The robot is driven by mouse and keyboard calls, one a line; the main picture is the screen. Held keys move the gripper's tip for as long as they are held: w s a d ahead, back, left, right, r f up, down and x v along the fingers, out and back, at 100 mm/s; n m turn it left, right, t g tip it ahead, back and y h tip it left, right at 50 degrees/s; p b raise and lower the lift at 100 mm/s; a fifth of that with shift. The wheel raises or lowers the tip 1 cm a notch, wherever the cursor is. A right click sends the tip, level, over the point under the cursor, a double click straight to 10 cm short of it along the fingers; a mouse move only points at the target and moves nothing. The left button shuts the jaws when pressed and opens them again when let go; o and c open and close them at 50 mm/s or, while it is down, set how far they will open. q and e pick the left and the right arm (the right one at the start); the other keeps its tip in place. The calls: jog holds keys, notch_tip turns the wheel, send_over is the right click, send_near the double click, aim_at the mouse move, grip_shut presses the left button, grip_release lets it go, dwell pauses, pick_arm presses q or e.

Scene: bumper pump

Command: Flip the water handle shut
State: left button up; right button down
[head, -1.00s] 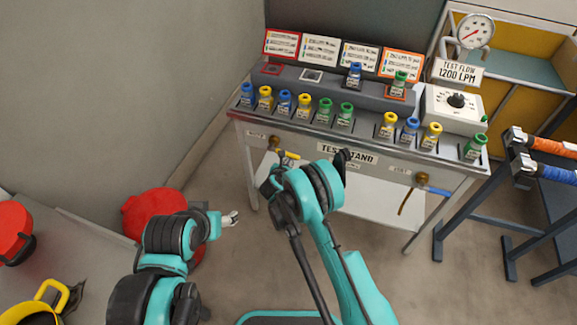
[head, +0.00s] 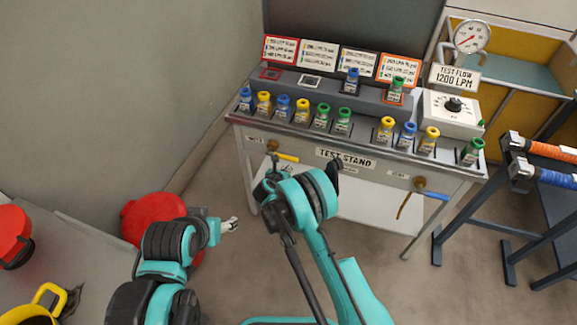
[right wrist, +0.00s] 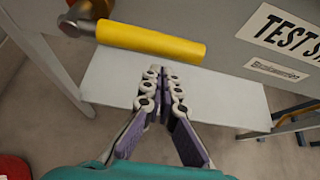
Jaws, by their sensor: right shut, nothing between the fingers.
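A yellow lever handle (head: 287,157) sticks out sideways to the right from a brass valve at the left of the test stand's front. It also shows in the right wrist view (right wrist: 150,40), lying nearly level. A blue lever handle (head: 436,195) points right from a second valve (head: 419,183) at the right. The small labels near the valves are too small to read. My right gripper (right wrist: 162,76) is shut and empty, its fingertips just below the yellow handle in the picture, seemingly not touching it. My left gripper (head: 229,225) hangs away from the stand; its fingers are too small to judge.
The test stand (head: 330,142) carries several coloured-top bottles, a control box (head: 452,112) and a gauge (head: 472,37). A rack with orange and blue bars (head: 540,170) stands at the right. A red rounded object (head: 150,215) is behind my left arm.

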jog(key=s+f+p+v, duration=0.1)
jog(key=f+p+v, duration=0.15)
jog(key=v, duration=0.65)
jog(key=s+d+r+m+g, duration=0.1)
jog(key=s+d+r+m, duration=0.1)
jog(key=d+r+m, duration=0.45)
jog(key=s+d+r+m+g+y, duration=0.1)
jog(key=s+d+r+m, duration=0.25)
jog(key=r, duration=0.55)
jog(key=s+d+r+m+g, duration=0.1)
jog(key=s+d+r+m, duration=0.1)
jog(key=d+r+m, duration=0.45)
jog(key=s+d+r+m+y, duration=0.1)
jog(key=s+d+r+m, duration=0.1)
jog(key=s+m, duration=0.6)
jog(key=s+d+r+m+g+y, duration=0.1)
jog(key=s+d+r+m, duration=0.2)
jog(key=s+m, duration=0.5)
jog(key=s+r+p, duration=0.1)
jog(key=s, duration=0.6)
jog(key=shift+s+r+y, duration=0.2)
jog(key=shift+r+y, duration=0.05)
jog(key=shift+y, duration=0.15)
